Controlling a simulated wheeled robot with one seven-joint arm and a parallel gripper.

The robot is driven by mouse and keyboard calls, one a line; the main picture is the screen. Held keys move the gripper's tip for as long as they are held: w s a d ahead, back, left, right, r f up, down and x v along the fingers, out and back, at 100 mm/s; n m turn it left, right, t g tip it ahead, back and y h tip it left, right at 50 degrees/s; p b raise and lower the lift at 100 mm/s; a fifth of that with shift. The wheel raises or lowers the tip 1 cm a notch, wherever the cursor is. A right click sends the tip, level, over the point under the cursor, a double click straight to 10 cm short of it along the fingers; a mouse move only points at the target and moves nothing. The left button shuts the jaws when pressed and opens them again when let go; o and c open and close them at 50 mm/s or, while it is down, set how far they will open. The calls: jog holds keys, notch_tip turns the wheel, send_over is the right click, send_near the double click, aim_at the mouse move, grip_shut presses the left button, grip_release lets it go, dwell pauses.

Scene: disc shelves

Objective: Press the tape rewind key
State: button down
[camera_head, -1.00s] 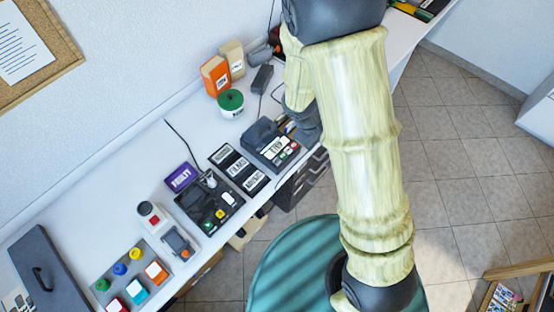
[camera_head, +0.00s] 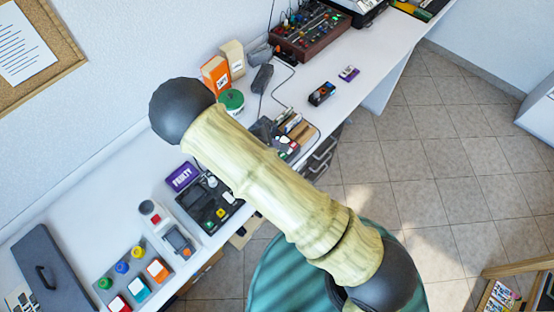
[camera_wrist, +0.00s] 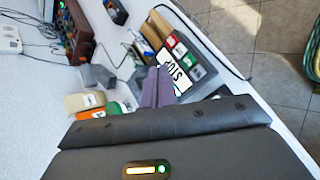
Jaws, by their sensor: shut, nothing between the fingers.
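A dark device with a row of small coloured keys, probably the tape player, stands on the white bench. In the head view the device is mostly behind my arm, with a few keys (camera_head: 284,146) showing. I cannot read which key is rewind. My gripper (camera_wrist: 157,72) is shut and empty, its purple-grey fingers over the near side of the device, partly covering the label. Contact cannot be told. My gripper is hidden in the head view.
A black control panel (camera_head: 216,214) with coloured buttons stands beside the purple FAULTY sign (camera_head: 181,176). An orange box (camera_head: 215,73) and a green-lidded tub (camera_head: 231,99) stand at the wall. A mixer (camera_head: 308,38) is farther back.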

jog(key=shift+f, duration=0.15)
notch_tip(320, 180, down, 7)
jog(key=b, duration=0.3)
jog(key=shift+f+b, duration=0.1)
jog(key=shift+b, duration=0.3)
jog(key=shift+f+b, duration=0.7)
jog(key=shift+b, duration=0.05)
jog(key=shift+f+b, duration=0.75)
jog(key=shift+b, duration=0.5)
dwell(1.9)
jog(key=shift+r, duration=0.85)
jog(key=shift+p, duration=0.3)
jog(key=shift+r+p, duration=1.15)
jog(key=shift+r, duration=1.35)
